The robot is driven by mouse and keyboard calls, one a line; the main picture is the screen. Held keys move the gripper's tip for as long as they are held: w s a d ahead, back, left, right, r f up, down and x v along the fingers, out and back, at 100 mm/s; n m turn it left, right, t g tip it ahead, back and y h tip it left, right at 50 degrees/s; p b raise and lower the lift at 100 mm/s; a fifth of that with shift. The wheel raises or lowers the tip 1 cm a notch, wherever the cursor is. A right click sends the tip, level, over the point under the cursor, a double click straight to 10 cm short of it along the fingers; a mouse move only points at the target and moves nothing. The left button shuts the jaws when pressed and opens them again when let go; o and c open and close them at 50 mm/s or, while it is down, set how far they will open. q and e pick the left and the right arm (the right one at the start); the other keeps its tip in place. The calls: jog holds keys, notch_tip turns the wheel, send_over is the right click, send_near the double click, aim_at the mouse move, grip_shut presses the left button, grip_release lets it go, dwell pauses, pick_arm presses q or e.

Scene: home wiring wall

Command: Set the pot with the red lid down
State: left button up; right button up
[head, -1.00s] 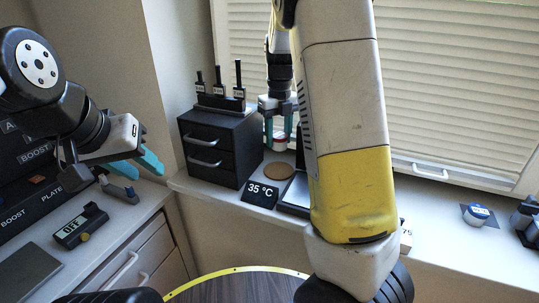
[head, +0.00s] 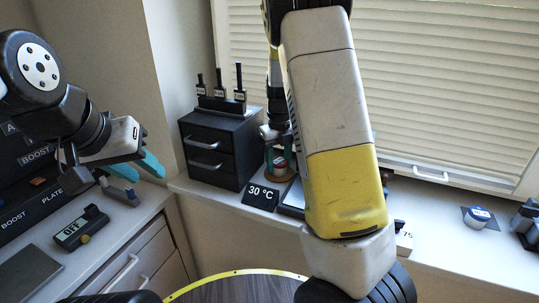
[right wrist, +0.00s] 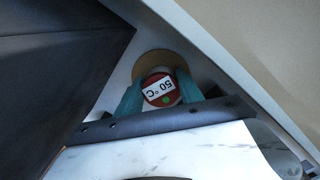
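The pot with the red lid (head: 280,167) is between the teal fingers of my right gripper (head: 279,160), over the window sill. In the right wrist view the lid (right wrist: 160,91) shows a white "50 °C" label and a green dot, with a finger close on each side. A round cork mat (right wrist: 152,59) shows beneath and beyond the pot. The pot is upright and at or just above the mat; I cannot tell whether it touches. My left gripper (head: 138,168) is open and empty above the left counter.
A black drawer unit (head: 216,148) stands close left of the pot. A "30 °C" sign (head: 262,195) is in front of it. My right arm hides part of the sill. A blue-lidded pot (head: 480,214) is at the right. An "OFF" device (head: 80,228) lies on the left counter.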

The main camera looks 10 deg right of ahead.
aim_at(279, 160)
jog(key=o, duration=0.4)
jog(key=shift+c, duration=0.2)
notch_tip(279, 160, up, 12)
jog(key=s+a+r+n+t+y, duration=0.1)
jog(key=s+r+n+t, duration=0.2)
jog(key=s+n, duration=0.9)
jog(key=s+a+r+n+t+y, duration=0.1)
jog(key=s+r+n+t, duration=0.2)
jog(key=s+n, duration=0.9)
jog(key=shift+s+n, duration=0.15)
jog(key=shift+n, duration=4.55)
jog(key=shift+a, duration=0.1)
